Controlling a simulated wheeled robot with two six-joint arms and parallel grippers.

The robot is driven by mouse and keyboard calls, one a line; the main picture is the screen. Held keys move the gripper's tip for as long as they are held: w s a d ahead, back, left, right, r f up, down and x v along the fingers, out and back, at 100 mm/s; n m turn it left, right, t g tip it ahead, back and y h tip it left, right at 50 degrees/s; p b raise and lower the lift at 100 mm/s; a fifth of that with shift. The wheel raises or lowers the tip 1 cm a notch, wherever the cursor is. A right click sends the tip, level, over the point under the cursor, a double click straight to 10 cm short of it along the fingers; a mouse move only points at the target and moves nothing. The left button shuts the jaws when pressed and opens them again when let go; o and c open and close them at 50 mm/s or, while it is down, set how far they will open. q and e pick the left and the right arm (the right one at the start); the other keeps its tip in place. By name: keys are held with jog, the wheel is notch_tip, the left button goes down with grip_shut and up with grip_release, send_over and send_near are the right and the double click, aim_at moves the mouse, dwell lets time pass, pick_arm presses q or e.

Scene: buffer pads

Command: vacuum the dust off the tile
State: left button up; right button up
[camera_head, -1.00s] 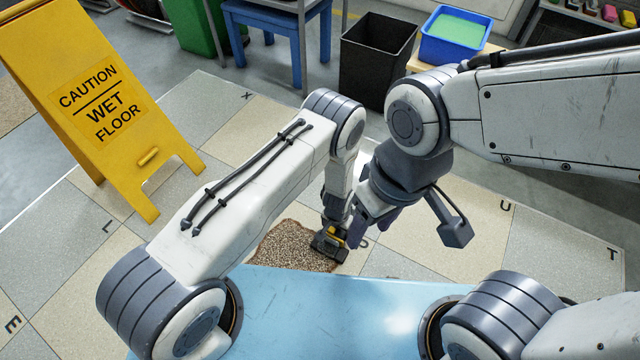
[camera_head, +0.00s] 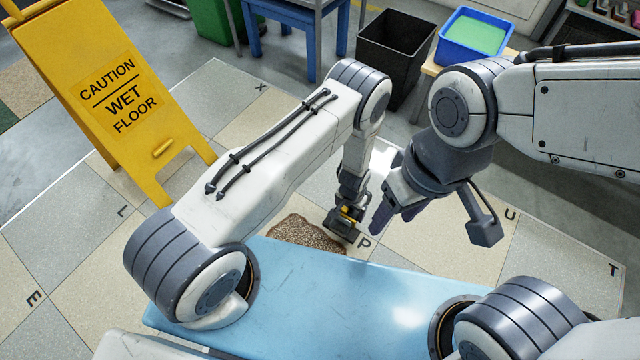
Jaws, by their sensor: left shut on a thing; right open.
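A brown, grainy patch of dust (camera_head: 303,234) lies on the floor tiles at the middle of the view. Its near edge is cut off by a pale blue surface in front. My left gripper (camera_head: 348,205) is shut on a small black-and-yellow vacuum (camera_head: 342,224), which is at the right end of the patch, beside the tile letter P. I cannot tell whether it touches the floor. My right gripper (camera_head: 394,212) is open and empty, just right of the vacuum. Its dark fingers point down and left.
A yellow wet-floor sign (camera_head: 122,105) stands on the left. A black bin (camera_head: 394,58) and a blue tub of green liquid (camera_head: 468,38) on a stand are at the back. The pale blue surface (camera_head: 330,305) fills the front. Lettered tiles are clear on the right.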

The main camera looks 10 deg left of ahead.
pick_arm(q)
jog(key=shift+r+p, duration=0.6)
jog(key=shift+r, duration=0.5)
